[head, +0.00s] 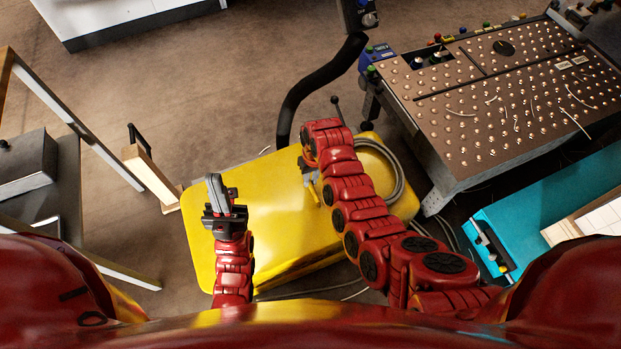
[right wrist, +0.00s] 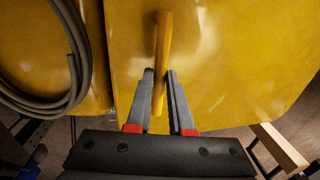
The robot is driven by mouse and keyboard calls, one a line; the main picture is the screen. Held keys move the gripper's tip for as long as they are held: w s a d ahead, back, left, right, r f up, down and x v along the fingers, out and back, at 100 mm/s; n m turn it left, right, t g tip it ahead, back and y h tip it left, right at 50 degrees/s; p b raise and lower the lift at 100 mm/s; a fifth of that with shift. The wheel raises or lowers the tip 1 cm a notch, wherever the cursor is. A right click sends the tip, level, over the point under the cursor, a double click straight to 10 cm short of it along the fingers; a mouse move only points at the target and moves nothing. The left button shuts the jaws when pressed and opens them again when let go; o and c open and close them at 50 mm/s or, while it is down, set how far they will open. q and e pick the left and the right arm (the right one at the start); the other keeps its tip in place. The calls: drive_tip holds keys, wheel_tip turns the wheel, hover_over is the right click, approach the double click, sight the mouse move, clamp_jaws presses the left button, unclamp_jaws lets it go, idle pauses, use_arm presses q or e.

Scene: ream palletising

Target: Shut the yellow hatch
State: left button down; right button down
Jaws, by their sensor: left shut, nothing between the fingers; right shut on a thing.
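The yellow hatch (head: 275,220) is a broad, scuffed panel on a yellow cabinet below me in the head view. It also fills much of the right wrist view (right wrist: 230,60), with an edge or seam left of centre. I cannot tell how far it stands open. My right gripper (right wrist: 160,85) is shut on the hatch's yellow bar handle (right wrist: 163,40), one finger on each side; in the head view the right gripper (head: 311,182) is partly hidden by its arm. My left gripper (head: 216,186) is shut and empty, over the hatch's left part.
A grey coiled hose (head: 392,165) lies on the cabinet's right part. A dark post (head: 300,95) stands behind it. A studded console (head: 490,95) and a blue case (head: 545,205) are at right. A wooden frame (head: 85,130) is at left.

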sight(320, 185)
drive_tip(key=d+f, duration=0.1)
drive_tip(key=d+f+b, duration=0.1)
drive_tip(key=f, duration=0.1)
drive_tip(key=w+f+b, duration=0.1)
drive_tip(key=f, duration=0.1)
drive_tip(key=shift+d+f, duration=0.2)
drive_tip(key=shift+d, duration=0.2)
drive_tip(key=shift+d+r, duration=0.1)
drive_tip(key=c, duration=0.8)
unclamp_jaws()
drive_tip(key=shift+w+d, duration=0.1)
drive_tip(key=shift+d, duration=0.05)
